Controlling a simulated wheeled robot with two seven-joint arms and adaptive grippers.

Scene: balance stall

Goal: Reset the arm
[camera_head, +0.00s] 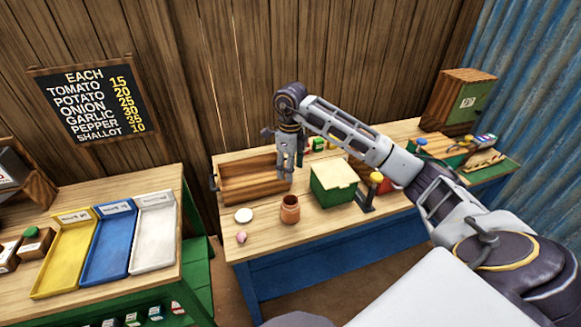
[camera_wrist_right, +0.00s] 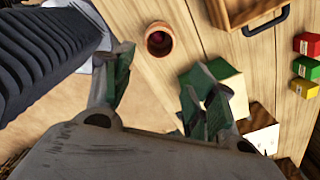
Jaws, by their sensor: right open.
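My right gripper (camera_head: 288,165) hangs pointing down at the end of my right arm, above the middle table, in front of the wooden tray (camera_head: 232,186) and left of the green box with a cream top (camera_head: 334,184). In the right wrist view the two fingers of my right gripper (camera_wrist_right: 158,92) stand wide apart with nothing between them. A terracotta pot (camera_head: 290,210) stands on the table below; it also shows in the right wrist view (camera_wrist_right: 159,40), with something dark red inside. My left gripper is not in view.
A white disc (camera_head: 243,215) and a small pink bulb (camera_head: 241,237) lie left of the pot. Yellow (camera_head: 62,255), blue (camera_head: 106,248) and white (camera_head: 153,235) trays sit on the left table. A wooden cabinet (camera_head: 460,100) stands back right.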

